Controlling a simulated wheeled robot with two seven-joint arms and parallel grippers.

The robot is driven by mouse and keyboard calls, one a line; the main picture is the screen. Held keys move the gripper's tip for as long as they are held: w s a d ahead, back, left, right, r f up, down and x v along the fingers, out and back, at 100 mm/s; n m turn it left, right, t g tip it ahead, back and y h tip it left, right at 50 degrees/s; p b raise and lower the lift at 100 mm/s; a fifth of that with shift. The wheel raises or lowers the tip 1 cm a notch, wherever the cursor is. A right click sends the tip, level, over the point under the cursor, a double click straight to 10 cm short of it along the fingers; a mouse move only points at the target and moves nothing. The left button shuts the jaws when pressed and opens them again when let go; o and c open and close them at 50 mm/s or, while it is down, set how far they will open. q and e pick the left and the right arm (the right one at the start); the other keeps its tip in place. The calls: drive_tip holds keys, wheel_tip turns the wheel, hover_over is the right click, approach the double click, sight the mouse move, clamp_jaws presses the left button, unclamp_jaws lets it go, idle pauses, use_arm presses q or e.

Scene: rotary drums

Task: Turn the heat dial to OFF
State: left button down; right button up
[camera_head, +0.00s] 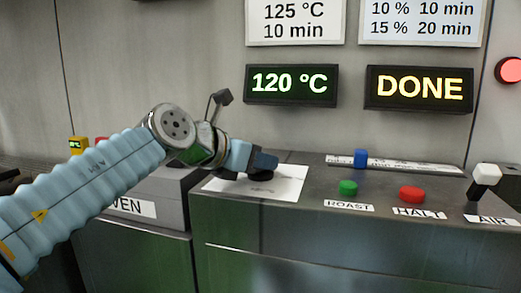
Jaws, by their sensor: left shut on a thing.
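The heat dial (261,176) is a dark round knob on a white plate (285,188) on top of the grey console. My left gripper (264,163) reaches in from the left, and its dark fingers are shut on the dial. The fingers and wrist hide most of the dial, its pointer and the plate's markings, so I cannot tell its setting. My right gripper is not in view.
A green ROAST button (348,188), a red HALT button (412,194) and a white-topped AIR lever (486,175) stand to the right. A blue slider (361,158) sits behind them. A DONE display (419,89) is lit yellow, with a red lamp (509,70) beside it.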

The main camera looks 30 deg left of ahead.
use_arm(q)
drive_tip(key=n+y, duration=0.2)
drive_tip(key=y, duration=0.1)
drive_tip(key=shift+a+n, duration=0.1)
drive_tip(key=shift+n, duration=0.3)
drive_tip(key=shift+n+y, duration=1.5)
drive_tip(key=shift+y, duration=0.4)
drive_tip(key=c, duration=1)
unclamp_jaws()
drive_tip(key=shift+c, duration=0.2)
